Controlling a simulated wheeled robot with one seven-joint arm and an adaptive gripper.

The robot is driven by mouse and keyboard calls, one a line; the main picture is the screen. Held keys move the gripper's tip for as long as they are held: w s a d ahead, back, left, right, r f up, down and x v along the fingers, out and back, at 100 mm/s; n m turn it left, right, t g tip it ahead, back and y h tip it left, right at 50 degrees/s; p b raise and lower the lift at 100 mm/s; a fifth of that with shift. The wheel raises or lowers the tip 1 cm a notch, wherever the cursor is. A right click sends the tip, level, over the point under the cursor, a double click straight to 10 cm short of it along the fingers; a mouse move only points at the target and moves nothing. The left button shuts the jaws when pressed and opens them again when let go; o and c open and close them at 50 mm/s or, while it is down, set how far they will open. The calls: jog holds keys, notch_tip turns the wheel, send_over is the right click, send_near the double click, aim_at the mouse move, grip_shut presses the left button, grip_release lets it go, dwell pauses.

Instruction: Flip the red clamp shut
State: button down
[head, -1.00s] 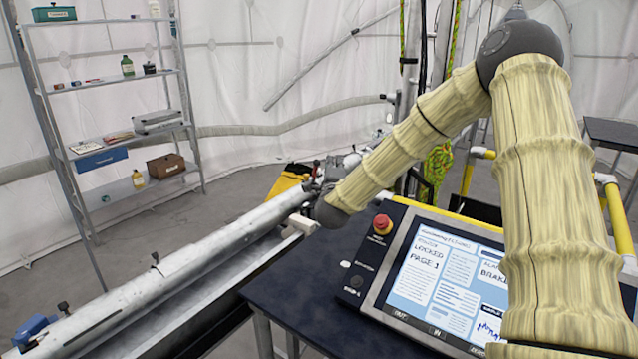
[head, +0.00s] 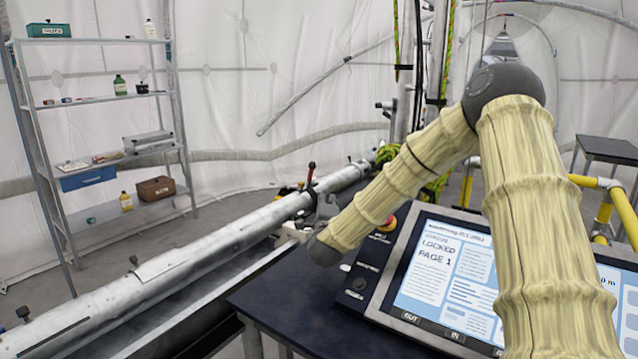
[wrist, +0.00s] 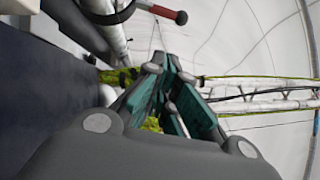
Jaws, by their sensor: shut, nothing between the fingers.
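The red clamp (head: 311,180) sits on the long pale pole in the head view. My arm's forearm and dark wrist end hide the gripper in the head view. Whether the clamp's jaw is seated on the pole is too small to tell.
The long pole (head: 190,250) runs diagonally above a grey trough. A control console (head: 445,275) with a lit screen and red button stands on a dark table (head: 262,297) beside my arm. Yellow rails (head: 625,215) stand at right. A shelf rack (head: 110,155) stands at the back left.

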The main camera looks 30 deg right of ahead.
notch_tip(320, 180, up, 2)
jog(key=p, duration=0.4)
send_over(312, 192)
jog(key=s, duration=0.4)
jog(key=shift+d+r, duration=0.1)
jog(key=shift+d, duration=0.15)
